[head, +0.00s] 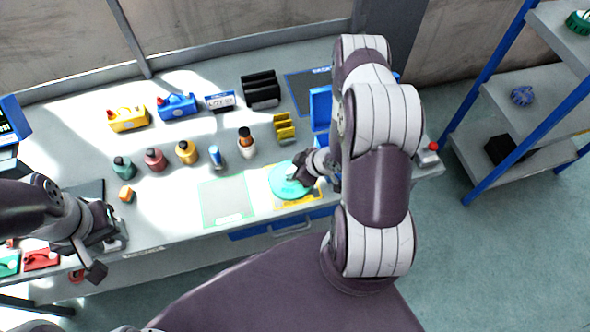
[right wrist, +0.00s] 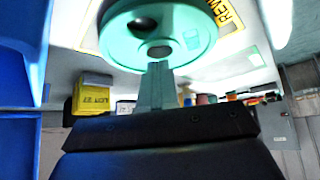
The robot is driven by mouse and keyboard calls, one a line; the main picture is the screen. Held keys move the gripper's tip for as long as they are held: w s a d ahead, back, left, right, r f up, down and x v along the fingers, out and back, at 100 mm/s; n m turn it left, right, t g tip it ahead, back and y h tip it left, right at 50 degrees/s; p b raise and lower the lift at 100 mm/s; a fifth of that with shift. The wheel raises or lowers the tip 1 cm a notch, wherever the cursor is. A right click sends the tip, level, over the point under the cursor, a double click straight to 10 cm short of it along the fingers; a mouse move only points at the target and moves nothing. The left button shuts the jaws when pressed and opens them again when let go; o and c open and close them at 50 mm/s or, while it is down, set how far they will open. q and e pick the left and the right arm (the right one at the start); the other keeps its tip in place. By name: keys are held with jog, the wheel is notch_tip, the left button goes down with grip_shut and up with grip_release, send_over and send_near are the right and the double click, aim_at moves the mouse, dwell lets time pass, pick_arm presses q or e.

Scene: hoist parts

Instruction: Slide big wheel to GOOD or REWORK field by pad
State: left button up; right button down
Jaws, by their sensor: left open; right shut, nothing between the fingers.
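The big teal wheel (head: 286,182) lies flat on the bench, over part of the yellow-bordered REWORK field (head: 301,198). The green-bordered GOOD field (head: 228,200) lies to its left and looks empty. My left gripper (head: 101,262) is open over the bench's front left, away from the wheel.
Several bottles, including a green one (head: 123,167), stand behind the fields. An orange block (head: 126,194) lies left of the GOOD field. A shelf (head: 520,110) stands right.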

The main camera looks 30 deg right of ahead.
jog(key=shift+a+f, duration=0.1)
jog(key=shift+f, duration=0.2)
jog(key=s+d+b, duration=0.1)
jog(key=s+d, duration=0.1)
jog(key=s, duration=0.1)
jog(key=s+d+b, duration=0.1)
jog(key=s+d, duration=0.1)
jog(key=s, duration=0.1)
jog(key=s+d+b, duration=0.1)
jog(key=s+d, duration=0.1)
jog(key=d, duration=0.1)
jog(key=shift+s, duration=0.4)
jog(key=shift+s+d+r, duration=0.1)
jog(key=shift+s+r, duration=0.1)
jog(key=shift+s, duration=0.1)
jog(key=shift+f, duration=0.1)
jog(key=s+d+r+m+g+h, duration=0.4)
jog(key=s+d+r+m+g, duration=0.15)
jog(key=m, duration=0.25)
jog(key=w+a+r, duration=0.3)
jog(key=a+r, duration=0.6)
jog(key=w+a+r+t, duration=0.1)
jog(key=w+a+r, duration=0.2)
jog(key=a+r, duration=0.6)
jog(key=shift+w+a+r+n, duration=0.2)
jog(key=shift+r+n, duration=0.1)
jog(key=shift+r, duration=0.15)
